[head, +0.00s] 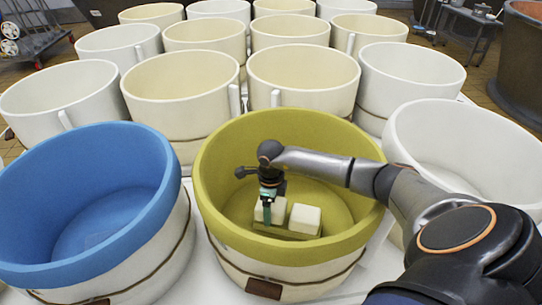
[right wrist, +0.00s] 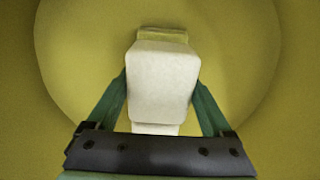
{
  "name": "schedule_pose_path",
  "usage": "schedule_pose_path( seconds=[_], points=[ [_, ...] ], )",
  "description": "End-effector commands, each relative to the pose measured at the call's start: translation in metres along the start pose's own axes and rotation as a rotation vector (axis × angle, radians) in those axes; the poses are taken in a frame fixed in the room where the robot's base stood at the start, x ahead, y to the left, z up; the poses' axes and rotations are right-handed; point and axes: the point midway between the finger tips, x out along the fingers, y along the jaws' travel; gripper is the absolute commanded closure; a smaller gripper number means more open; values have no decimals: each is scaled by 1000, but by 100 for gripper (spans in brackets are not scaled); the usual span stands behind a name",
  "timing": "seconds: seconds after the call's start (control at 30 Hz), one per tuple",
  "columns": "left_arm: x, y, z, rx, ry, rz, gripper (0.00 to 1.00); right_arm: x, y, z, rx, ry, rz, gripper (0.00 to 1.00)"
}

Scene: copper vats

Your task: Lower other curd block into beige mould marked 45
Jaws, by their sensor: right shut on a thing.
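Two pale curd blocks sit inside the yellow-lined vat in the head view, on or just above a low yellow slab (head: 284,232). My right gripper (head: 268,212) reaches down into this vat and is shut on the left curd block (head: 277,208). The held block also fills the middle of the right wrist view (right wrist: 163,85), between the green fingers (right wrist: 160,95). The other curd block (head: 305,219) stands just to its right. I cannot tell whether the held block touches the slab. Several beige moulds stand behind, one of them here (head: 303,70); no number 45 is readable. My left gripper is out of view.
The yellow vat's rim (head: 225,235) surrounds my right gripper. A blue-lined vat (head: 80,262) stands to the left and a white vat (head: 425,115) to the right. Rows of beige and white moulds stand close together behind, with little room between them.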

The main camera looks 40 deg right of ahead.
Motion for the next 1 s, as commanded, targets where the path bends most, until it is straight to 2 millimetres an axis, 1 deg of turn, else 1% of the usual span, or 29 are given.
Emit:
schedule_pose_path(
  seconds=[0.57,0.77,0.8,0.9,1.0],
  points=[
    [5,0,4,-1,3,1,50,8,0,1,0,-2,0,96],
    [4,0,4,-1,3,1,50,7,0,1,0,-2,0,96],
    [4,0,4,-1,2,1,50,7,0,1,0,-2,0,12],
    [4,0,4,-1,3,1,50,7,0,1,0,-2,0,1],
    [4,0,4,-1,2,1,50,7,0,1,0,-1,0,0]
  ],
)
